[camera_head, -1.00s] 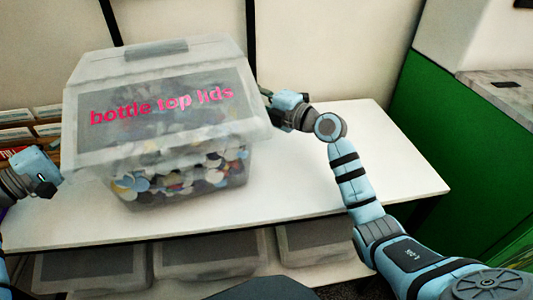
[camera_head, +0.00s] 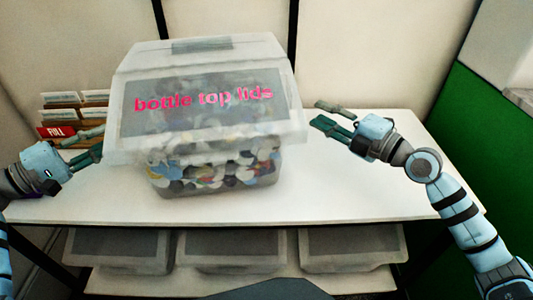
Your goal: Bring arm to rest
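My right gripper (camera_head: 330,116) is to the right of the box of bottle top lids, with its green-grey fingers spread and nothing between them. It is apart from the box. My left gripper (camera_head: 86,146) is to the left of the box, also with its fingers spread and empty, a small gap from the box wall. The clear lidded box (camera_head: 216,168), labelled "bottle top lids" in pink and filled with many coloured lids, stands upright on the white table (camera_head: 330,195).
A rack of cards with a red "FULL" card (camera_head: 56,132) stands at the back left. Several lidded grey bins (camera_head: 350,246) sit on the shelf below the table. A green panel (camera_head: 475,150) is at the right. The table right of the box is mostly clear.

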